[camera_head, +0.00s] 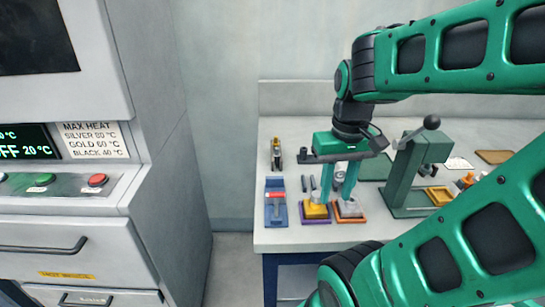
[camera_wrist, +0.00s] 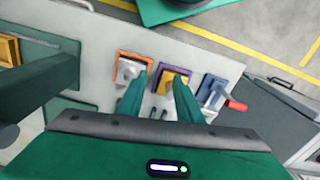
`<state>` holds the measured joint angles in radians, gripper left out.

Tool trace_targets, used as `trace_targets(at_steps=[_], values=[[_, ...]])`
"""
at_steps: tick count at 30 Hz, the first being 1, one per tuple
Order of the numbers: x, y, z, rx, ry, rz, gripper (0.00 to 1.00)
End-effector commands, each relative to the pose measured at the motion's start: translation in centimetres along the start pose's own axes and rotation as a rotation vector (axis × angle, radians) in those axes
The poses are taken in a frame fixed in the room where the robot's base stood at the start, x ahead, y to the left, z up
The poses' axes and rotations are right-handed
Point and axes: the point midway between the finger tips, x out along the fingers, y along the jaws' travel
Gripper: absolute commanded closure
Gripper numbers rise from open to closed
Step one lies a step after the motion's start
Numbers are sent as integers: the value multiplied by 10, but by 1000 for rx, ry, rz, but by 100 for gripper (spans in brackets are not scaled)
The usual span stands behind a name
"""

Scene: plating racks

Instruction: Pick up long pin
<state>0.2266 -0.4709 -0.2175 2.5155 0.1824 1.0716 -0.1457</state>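Two small dark upright-looking pins, (camera_head: 304,183) and (camera_head: 313,183), lie side by side on the light bench, left of my gripper's fingers in the head view. I cannot tell which is the long pin. Small grey pin-like shapes (camera_wrist: 158,114) show between my fingers in the wrist view. My gripper (camera_head: 337,190) points down over the bench, its two green fingers apart and nothing visible between their tips. It also shows open in the wrist view (camera_wrist: 157,84). The fingers partly cover the fixtures behind and below them.
Near the bench front are a yellow block on a purple base (camera_head: 315,212), an orange-framed fixture (camera_head: 350,212) and a blue fixture with a red handle (camera_head: 276,208). A green lever press (camera_head: 420,165) stands to the right. A grey heater cabinet (camera_head: 165,130) is left.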

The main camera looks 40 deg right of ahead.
Motion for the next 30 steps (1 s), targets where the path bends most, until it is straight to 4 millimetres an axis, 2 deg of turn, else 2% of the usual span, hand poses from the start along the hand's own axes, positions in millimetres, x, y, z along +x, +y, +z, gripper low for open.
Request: trace_targets(at_steps=[5,9,15,18,21,24,30], values=[[-28,-11,-57,-314,-1,8,68],[-50,-27,-109,-643,-1,11,68],[-73,-54,-182,-1117,-3,12,68],[-80,-67,-211,-1324,-4,11,68],[-84,-77,-234,-1485,-4,9,68],[-86,-84,-248,-1596,-3,8,68],[-77,-90,-258,-1679,-4,5,68]])
